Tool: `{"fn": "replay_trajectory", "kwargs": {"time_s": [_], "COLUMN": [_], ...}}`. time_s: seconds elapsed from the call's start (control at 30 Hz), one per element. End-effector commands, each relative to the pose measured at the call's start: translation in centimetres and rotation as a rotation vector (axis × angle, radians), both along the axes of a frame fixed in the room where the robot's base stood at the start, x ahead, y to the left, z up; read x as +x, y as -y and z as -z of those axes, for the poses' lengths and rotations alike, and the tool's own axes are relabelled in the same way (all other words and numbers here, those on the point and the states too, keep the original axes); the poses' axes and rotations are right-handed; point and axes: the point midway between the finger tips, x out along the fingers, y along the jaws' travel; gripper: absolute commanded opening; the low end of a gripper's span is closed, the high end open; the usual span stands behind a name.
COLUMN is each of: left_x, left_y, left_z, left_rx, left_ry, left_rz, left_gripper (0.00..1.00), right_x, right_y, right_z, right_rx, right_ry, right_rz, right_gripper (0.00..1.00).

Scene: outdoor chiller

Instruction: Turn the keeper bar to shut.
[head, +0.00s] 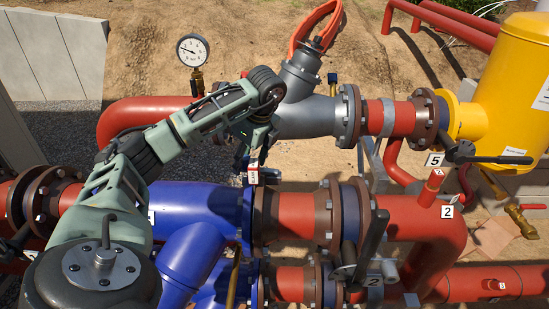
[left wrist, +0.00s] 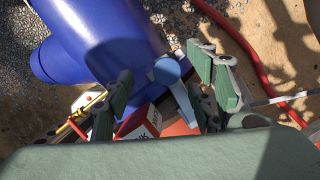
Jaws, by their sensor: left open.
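My left gripper (head: 257,148) is open and hangs down beside the grey valve body, above the blue pipe. In the left wrist view my left gripper (left wrist: 163,68) has its finger pads spread to either side. Between them shows a blue-grey bar with a round hub (left wrist: 169,72), slanting down to the right; it looks like the keeper bar. I see no clear contact between pads and bar. A red box with a white label (left wrist: 140,121) lies below the bar. In the head view the bar is hidden by my gripper. My right gripper is not in view.
A blue pipe (head: 201,207) runs below my left arm. Flanged red pipes (head: 412,226) and black valve levers (head: 371,234) stand to the right. A grey valve body (head: 305,116) with a red handwheel (head: 315,25) is close beside the gripper. Bare soil lies behind.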

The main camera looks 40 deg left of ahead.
Motion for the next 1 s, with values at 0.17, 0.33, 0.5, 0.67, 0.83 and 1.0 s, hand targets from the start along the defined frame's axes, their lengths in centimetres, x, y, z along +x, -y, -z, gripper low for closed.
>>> {"fn": "replay_trajectory", "kwargs": {"time_s": [0.17,0.33,0.5,0.67,0.83,1.0], "left_x": [0.0,0.0,0.1,0.2,0.3,0.3], "left_y": [0.0,0.0,0.4,1.0,1.5,2.0], "left_z": [0.0,-0.2,-1.8,-3.7,-5.8,-6.9], "left_rx": [0.001,0.001,0.0,0.0,0.001,0.001], "left_ry": [-0.001,-0.001,0.001,0.0,0.0,-0.001], "left_rz": [-0.001,-0.001,-0.001,0.001,-0.001,-0.001], "left_gripper": [0.55,0.55,0.55,0.55,0.55,0.55], "right_x": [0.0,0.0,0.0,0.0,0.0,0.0], "right_y": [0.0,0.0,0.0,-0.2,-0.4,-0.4], "right_z": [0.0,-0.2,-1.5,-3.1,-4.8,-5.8], "right_rx": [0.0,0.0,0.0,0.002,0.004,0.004], "right_ry": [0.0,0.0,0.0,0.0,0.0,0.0], "right_rz": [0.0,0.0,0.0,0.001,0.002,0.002], "right_gripper": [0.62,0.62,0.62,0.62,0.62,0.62]}}
